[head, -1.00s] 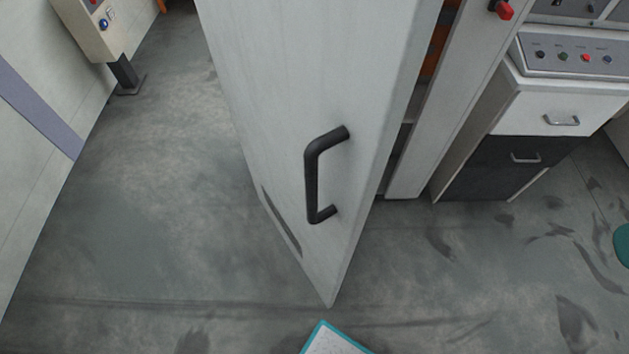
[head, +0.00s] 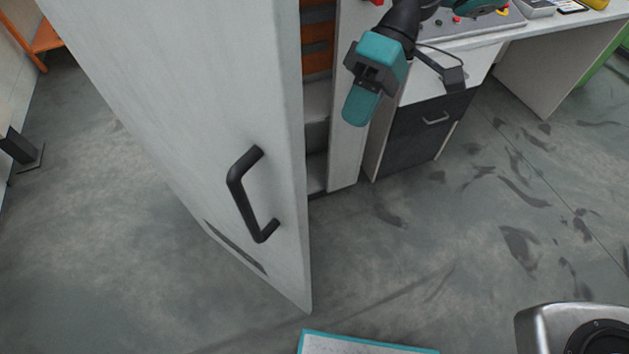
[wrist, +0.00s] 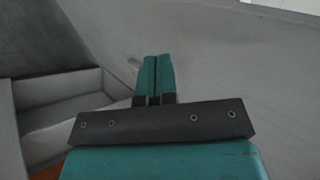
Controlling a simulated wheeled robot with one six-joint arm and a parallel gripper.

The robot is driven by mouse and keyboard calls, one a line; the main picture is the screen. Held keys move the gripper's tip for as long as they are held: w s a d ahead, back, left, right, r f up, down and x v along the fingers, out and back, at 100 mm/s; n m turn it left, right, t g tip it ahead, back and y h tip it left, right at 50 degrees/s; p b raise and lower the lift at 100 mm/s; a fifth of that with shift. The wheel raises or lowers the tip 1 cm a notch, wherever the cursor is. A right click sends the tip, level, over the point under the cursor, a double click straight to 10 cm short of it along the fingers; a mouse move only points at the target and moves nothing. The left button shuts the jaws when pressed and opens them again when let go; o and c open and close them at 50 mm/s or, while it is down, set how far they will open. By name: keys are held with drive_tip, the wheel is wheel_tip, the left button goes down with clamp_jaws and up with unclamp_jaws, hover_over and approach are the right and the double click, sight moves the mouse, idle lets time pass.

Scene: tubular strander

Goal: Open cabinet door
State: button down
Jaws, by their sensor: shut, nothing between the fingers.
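The cabinet door (head: 215,120) is light grey and stands partly open, swung out toward me. Its black bar handle (head: 240,195) is on the outer face, in the lower half. To the right of the door's edge, the cabinet opening (head: 317,105) shows grey and orange parts inside. My teal and black gripper (head: 358,108) is in front of the cabinet's right frame, on the inner side of the door and apart from the handle. In the wrist view its two teal fingers (wrist: 154,75) are together and empty, before a pale grey surface.
A desk with a white drawer and a dark drawer (head: 430,125) stands right of the cabinet, a control panel on top. A red switch (head: 376,2) is on the cabinet frame. An orange stand (head: 42,38) is far left.

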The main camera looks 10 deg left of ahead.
drive_tip(key=s+r+p+x, duration=0.1)
drive_tip(key=r+p+x, duration=0.1)
drive_tip(key=x, duration=1)
drive_tip(key=shift+s+a+f+p, duration=0.15)
drive_tip(key=shift+s+a+p, duration=0.3)
drive_tip(key=shift+s, duration=0.1)
